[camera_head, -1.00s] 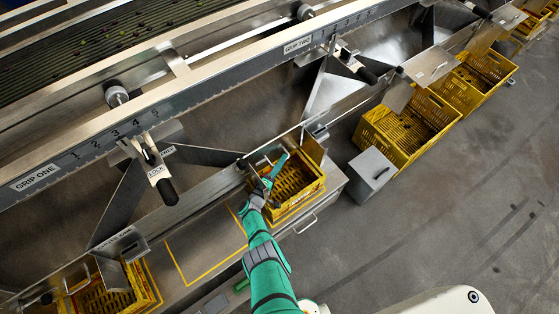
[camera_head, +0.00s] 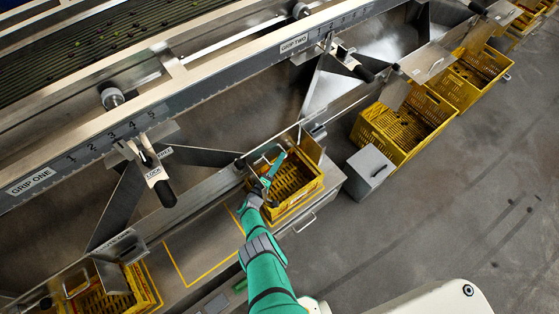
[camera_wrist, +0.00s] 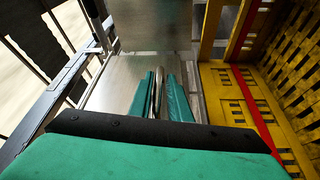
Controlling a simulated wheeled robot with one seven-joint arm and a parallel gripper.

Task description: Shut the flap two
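The middle yellow crate (camera_head: 312,189) stands under the outlet below the GRIP TWO side of the machine. Flap two looks like the metal plate at this outlet; it is mostly hidden by my gripper in the head view, so its angle is hard to tell. In the wrist view the bare metal plate (camera_wrist: 118,93) carries a thin loop handle (camera_wrist: 158,85). My gripper (camera_wrist: 160,95), also in the head view (camera_head: 273,168), has its two teal fingers close on both sides of that handle, with hardly any gap. The crate's yellow wall (camera_wrist: 215,105) is just to the right.
Another flap with a handle stands over the lower-left crate (camera_head: 148,287). More yellow crates (camera_head: 388,147) stand at upper right. A grey box (camera_head: 370,168) sits beside the cabinet. The rail (camera_head: 215,85) runs above. Floor at right is clear.

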